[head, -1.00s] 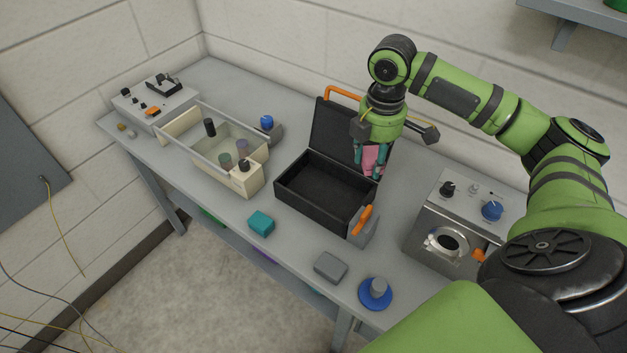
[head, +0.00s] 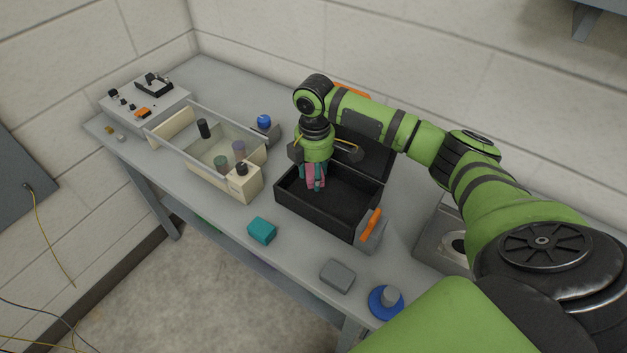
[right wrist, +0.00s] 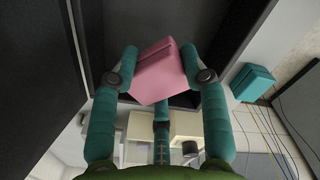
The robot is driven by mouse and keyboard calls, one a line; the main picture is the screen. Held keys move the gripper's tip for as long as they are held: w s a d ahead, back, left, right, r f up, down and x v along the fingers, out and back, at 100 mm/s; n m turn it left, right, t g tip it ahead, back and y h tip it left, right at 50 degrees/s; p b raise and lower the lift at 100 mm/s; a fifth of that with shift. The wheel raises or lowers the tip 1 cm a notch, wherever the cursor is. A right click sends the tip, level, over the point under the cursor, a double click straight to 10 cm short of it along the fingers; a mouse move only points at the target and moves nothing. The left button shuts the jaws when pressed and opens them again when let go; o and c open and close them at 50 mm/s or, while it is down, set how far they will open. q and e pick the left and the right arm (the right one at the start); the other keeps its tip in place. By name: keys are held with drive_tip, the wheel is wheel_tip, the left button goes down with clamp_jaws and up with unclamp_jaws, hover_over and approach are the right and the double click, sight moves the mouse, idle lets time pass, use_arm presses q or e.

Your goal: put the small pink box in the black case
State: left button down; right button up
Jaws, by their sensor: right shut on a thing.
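The small pink box (head: 310,177) is held between the teal fingers of my right gripper (head: 314,183). In the right wrist view the pink box (right wrist: 159,72) sits tilted between the fingertips of the right gripper (right wrist: 160,78). The black case (head: 332,217) stands open on the bench with its lid (head: 366,157) raised at the back. The gripper and box are over the left part of the case opening. The box's exact height above the case floor is hard to tell. My left gripper is not in view.
A clear-sided bin (head: 199,164) with several bottles stands left of the case. A teal block (head: 262,230), a grey block (head: 337,276) and a blue-based knob (head: 386,300) lie along the front edge. A metal instrument (head: 440,240) stands to the right, partly behind my arm.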

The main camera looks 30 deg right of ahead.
sight(313, 191)
drive_tip(key=shift+w+a+f+p, duration=0.1)
drive_tip(key=shift+f+p, duration=0.25)
drive_tip(key=shift+f, duration=1.9)
drive_tip(key=o, duration=1.1)
wheel_tip(313, 191, up, 12)
drive_tip(key=shift+r+b, duration=0.2)
drive_tip(key=shift+b, duration=0.3)
drive_tip(key=shift+f, duration=0.1)
